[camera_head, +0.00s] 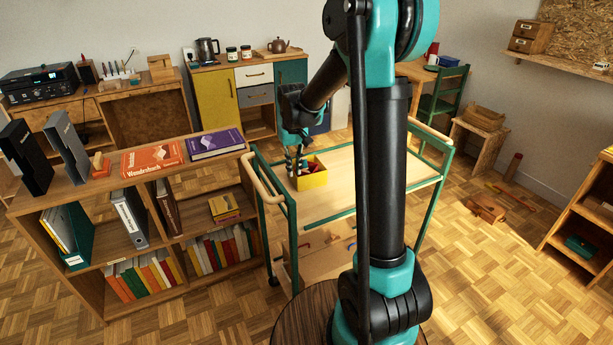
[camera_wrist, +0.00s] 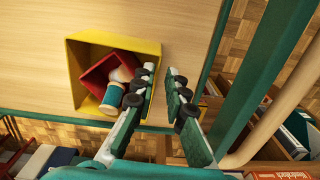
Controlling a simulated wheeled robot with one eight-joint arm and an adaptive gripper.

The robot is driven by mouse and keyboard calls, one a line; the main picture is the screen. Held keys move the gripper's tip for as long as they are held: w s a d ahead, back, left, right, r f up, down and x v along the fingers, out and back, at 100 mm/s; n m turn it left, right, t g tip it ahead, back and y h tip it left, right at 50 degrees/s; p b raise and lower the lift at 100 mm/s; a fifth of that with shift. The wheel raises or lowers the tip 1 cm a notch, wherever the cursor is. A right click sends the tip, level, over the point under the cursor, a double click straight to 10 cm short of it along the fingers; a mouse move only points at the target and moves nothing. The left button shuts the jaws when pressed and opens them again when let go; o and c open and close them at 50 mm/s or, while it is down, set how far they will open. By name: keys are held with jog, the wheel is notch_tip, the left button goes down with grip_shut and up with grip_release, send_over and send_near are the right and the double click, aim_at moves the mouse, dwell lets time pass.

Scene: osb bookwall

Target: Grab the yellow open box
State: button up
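The yellow open box (camera_head: 318,180) sits on the top of a green-framed wooden cart, at its left end. In the wrist view the yellow box (camera_wrist: 115,39) holds a dark red container (camera_wrist: 97,80) and pale and teal spool-like things. My gripper (camera_wrist: 163,72) is open, with a narrow gap between its fingers. It is at the box's right wall in the wrist view, one finger over the box's inside and the other beyond the wall. In the head view my gripper (camera_head: 296,165) points down at the box's left side. I cannot tell whether the fingers touch the wall.
The cart top (camera_head: 345,165) is bare to the right of the box. A green rail (camera_wrist: 265,75) runs close beside my gripper. A low bookshelf (camera_head: 120,175) with books and binders stands left of the cart. Cabinets (camera_head: 217,100) stand behind.

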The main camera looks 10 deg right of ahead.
aim_at(295, 187)
jog(key=shift+w+d+f, duration=0.1)
jog(key=shift+w+f, duration=0.05)
jog(key=shift+f, duration=1.15)
jog(key=shift+w+f, duration=0.15)
jog(key=shift+f, duration=1.15)
grip_shut()
jog(key=shift+r, duration=0.15)
